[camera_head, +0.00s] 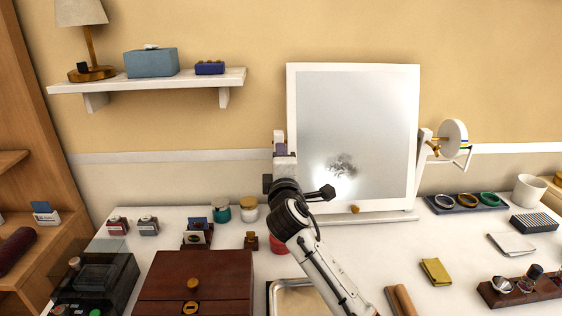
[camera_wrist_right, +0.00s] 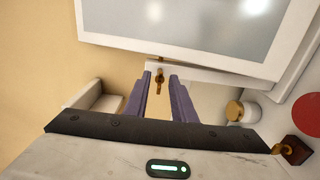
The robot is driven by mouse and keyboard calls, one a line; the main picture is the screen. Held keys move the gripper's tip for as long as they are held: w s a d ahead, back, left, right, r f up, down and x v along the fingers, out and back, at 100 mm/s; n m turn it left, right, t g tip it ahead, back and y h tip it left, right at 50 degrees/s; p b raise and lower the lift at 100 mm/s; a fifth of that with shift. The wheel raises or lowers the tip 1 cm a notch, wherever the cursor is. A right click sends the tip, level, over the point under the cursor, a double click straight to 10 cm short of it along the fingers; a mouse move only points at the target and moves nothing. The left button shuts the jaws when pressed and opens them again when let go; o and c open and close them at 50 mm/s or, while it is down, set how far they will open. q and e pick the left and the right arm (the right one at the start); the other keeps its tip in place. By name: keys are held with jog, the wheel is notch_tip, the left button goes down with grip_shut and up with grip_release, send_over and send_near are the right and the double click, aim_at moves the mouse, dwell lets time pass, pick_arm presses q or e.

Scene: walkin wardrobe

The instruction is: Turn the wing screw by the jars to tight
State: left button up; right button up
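The wing screw (camera_wrist_right: 159,78) is a small brass piece beside the white frame edge of the mirror (camera_wrist_right: 190,25). In the right wrist view it shows between the two purple fingertips of my right gripper (camera_wrist_right: 160,84). The fingers are apart with a gap on both sides of the screw; I cannot tell how deep it sits between them. In the head view my right gripper (camera_head: 281,146) is at the mirror's left side and hides the screw. A white jar with a gold lid (camera_head: 249,209) and a teal jar (camera_head: 221,209) stand below it. My left gripper is not in view.
The large mirror (camera_head: 355,130) stands on the white table, with a brass knob (camera_head: 354,209) at its base. A red round jar (camera_head: 279,243) is partly behind my arm. A brown wooden box (camera_head: 195,275) sits in front. A wall shelf (camera_head: 150,82) is at upper left.

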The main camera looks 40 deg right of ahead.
jog(key=v, duration=1)
jog(key=shift+b, duration=0.35)
jog(key=shift+s+f, duration=0.1)
jog(key=shift+s, duration=0.05)
